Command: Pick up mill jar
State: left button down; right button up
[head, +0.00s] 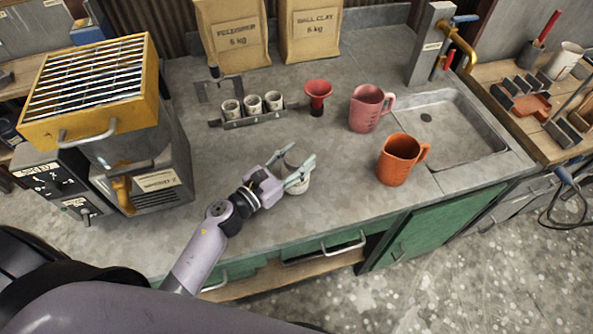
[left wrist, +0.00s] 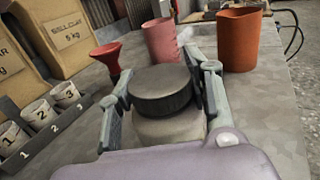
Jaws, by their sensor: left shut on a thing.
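The mill jar is a small pale jar with a dark round lid. It stands on the grey worktop and shows in the head view (head: 297,184), partly hidden by my left gripper (head: 300,158). In the left wrist view the mill jar (left wrist: 162,92) sits between the two fingers, with its pale body below the lid. My left gripper (left wrist: 163,98) is shut on it, one finger at each side. The jar looks upright and at worktop level; I cannot tell if its base touches. My right gripper is not in view.
Behind are a rack (head: 252,120) with several small cups, a red funnel (head: 317,94), a pink jug (head: 369,106) and an orange jug (head: 400,160). A sink (head: 448,125) lies right. A machine with a yellow grate (head: 95,85) stands left. The worktop around the jar is clear.

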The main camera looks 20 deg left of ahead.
pick_arm(q)
jog(key=shift+a+f, duration=0.1)
jog(key=shift+f, duration=0.05)
jog(key=shift+r, duration=0.45)
notch_tip(320, 180, up, 9)
jog(key=p, duration=0.4)
jog(key=shift+w+f+p, duration=0.1)
jog(key=shift+f+p, duration=0.05)
jog(key=shift+p, duration=0.25)
notch_tip(320, 180, up, 10)
jog(key=p, duration=0.4)
jog(key=shift+d+r, duration=0.2)
jog(key=shift+r, duration=0.05)
